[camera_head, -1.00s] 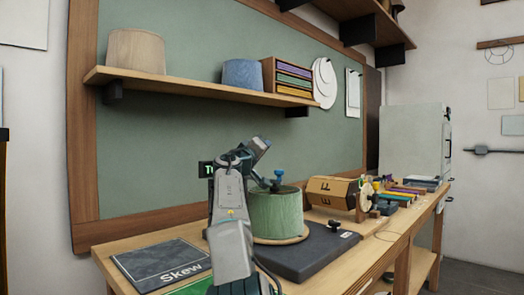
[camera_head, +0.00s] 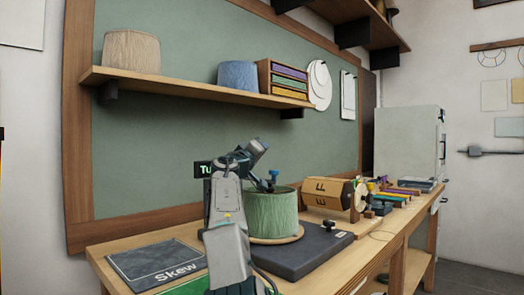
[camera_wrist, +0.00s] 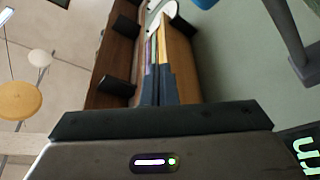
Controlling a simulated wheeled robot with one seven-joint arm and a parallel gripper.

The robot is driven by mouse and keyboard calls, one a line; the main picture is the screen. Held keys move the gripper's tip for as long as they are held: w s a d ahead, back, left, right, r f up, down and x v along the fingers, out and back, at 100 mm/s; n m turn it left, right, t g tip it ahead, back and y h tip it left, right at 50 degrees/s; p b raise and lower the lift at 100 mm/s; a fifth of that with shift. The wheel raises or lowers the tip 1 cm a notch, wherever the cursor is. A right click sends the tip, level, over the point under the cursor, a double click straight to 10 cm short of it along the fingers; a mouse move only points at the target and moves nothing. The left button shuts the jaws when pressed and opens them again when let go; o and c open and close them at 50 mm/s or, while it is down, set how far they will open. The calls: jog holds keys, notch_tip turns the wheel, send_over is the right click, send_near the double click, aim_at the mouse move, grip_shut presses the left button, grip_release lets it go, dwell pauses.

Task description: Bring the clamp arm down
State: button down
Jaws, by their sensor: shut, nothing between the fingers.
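A green ribbed drum-shaped shade (camera_head: 283,215) stands on a round wooden disc on a dark base on the bench. A blue-grey bar (camera_wrist: 289,40), possibly the clamp arm, crosses the upper right corner of the wrist view, apart from my fingers. My gripper (camera_head: 260,145) is raised above and left of the shade. In the wrist view its dark fingers (camera_wrist: 158,72) are together and empty.
A dark display with green letters (camera_head: 203,169) stands behind my arm. A mat marked Skew (camera_head: 155,263) lies at the bench's left. A wooden drum (camera_head: 330,193) and several small parts lie right of the shade. A shelf (camera_head: 190,85) runs along the wall above.

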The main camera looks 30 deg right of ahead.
notch_tip(320, 180, up, 4)
jog(key=p, duration=0.3)
jog(key=s+a+f+b, duration=0.3)
jog(key=a+b, duration=0.3)
jog(key=a, duration=0.3)
jog(key=shift+f, duration=0.65)
jog(key=shift+d, duration=0.1)
jog(key=s+d+f+g+y+p, duration=0.35)
jog(key=s+f+y+p, duration=0.35)
jog(key=p, duration=0.5)
jog(key=s+a+f+n+g+y+p, duration=0.1)
jog(key=s+a+f+y+p, duration=0.4)
jog(key=s+a+p, duration=0.5)
jog(key=s+a+f+n+g+y+p, duration=0.1)
jog(key=s+a+f+g+y+p, duration=0.3)
jog(key=s+a+p, duration=0.6)
jog(key=shift+s+a+f+y, duration=0.7)
jog(key=shift+s+a, duration=1.15)
jog(key=shift+s, duration=4.25)
